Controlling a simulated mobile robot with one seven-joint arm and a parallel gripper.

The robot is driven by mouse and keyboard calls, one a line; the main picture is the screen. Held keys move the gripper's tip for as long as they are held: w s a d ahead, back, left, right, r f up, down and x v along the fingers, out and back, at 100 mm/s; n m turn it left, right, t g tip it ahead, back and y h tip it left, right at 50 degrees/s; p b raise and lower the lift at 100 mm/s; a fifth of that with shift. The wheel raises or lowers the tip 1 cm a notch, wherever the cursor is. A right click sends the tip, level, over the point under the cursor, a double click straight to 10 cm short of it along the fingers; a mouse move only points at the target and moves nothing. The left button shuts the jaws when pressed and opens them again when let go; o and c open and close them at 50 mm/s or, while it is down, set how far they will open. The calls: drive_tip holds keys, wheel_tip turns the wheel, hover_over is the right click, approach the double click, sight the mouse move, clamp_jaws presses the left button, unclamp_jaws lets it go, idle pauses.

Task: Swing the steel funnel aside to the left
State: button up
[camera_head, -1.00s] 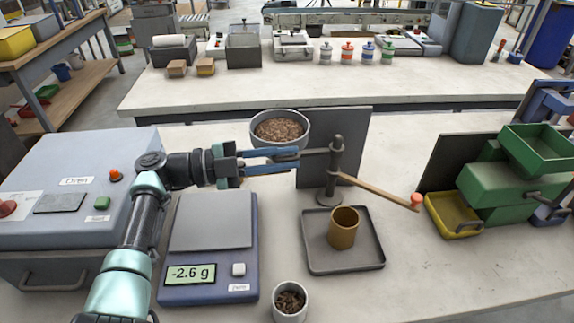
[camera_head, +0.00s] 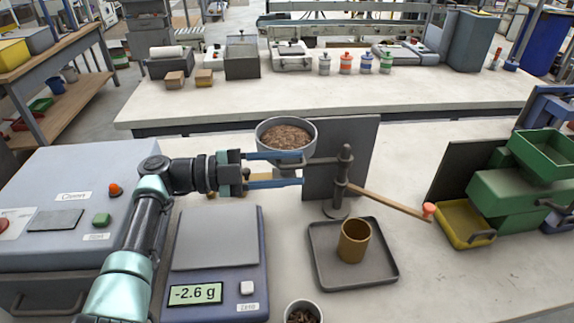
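The steel funnel (camera_head: 287,135) is a grey round bowl filled with brown pellets. It sits left of a dark upright post (camera_head: 342,185), joined to it by a short arm (camera_head: 322,161). A wooden lever (camera_head: 385,202) with an orange knob (camera_head: 429,209) reaches right from the post. My gripper (camera_head: 302,169) is open, with two blue fingers spread apart and pointing right. The upper finger crosses in front of the funnel's lower part, and its tip is close to the short arm. I cannot tell if they touch. The funnel's underside is hidden.
A brown cup (camera_head: 354,241) stands in a dark tray (camera_head: 318,262) below the post. A dark panel (camera_head: 362,140) stands behind the post. A scale (camera_head: 215,240) reading -2.6 g lies below my arm. Green and yellow bins (camera_head: 520,185) are at the right.

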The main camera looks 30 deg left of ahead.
drive_tip(key=shift+r, duration=0.15)
wheel_tip(320, 180, up, 10)
idle(0.7)
idle(0.4)
